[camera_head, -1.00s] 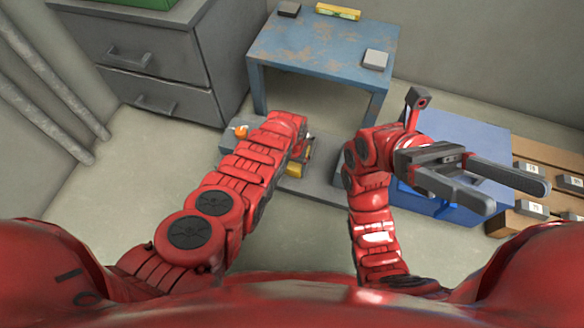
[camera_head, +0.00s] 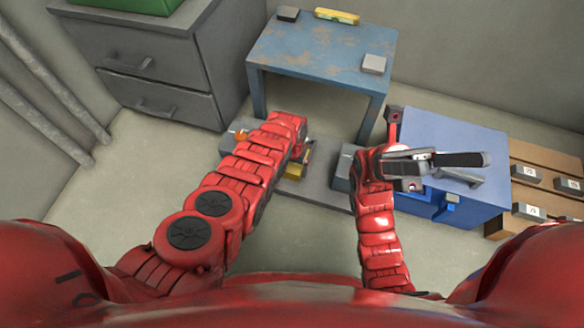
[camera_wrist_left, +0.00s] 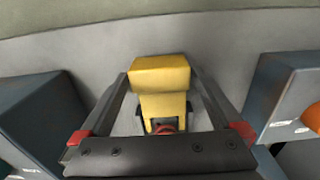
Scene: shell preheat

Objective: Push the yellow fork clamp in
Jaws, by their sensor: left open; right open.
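The yellow fork clamp (camera_wrist_left: 160,85) shows in the left wrist view, between the two fingers of my left gripper (camera_wrist_left: 160,78). The fingers stand apart, one on each side; whether either touches it I cannot tell. In the head view only a small yellow part (camera_head: 293,172) shows beside my left arm, which hides the rest. My right gripper (camera_head: 460,162) is open and empty, over the blue box at the right.
Grey-blue blocks stand on both sides of the clamp, the right one (camera_wrist_left: 285,85) with an orange part (camera_wrist_left: 312,115). A worn blue table (camera_head: 320,55) stands behind. The blue box (camera_head: 455,135) and a wooden rack (camera_head: 545,180) are at the right, grey drawers (camera_head: 150,60) at the back left.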

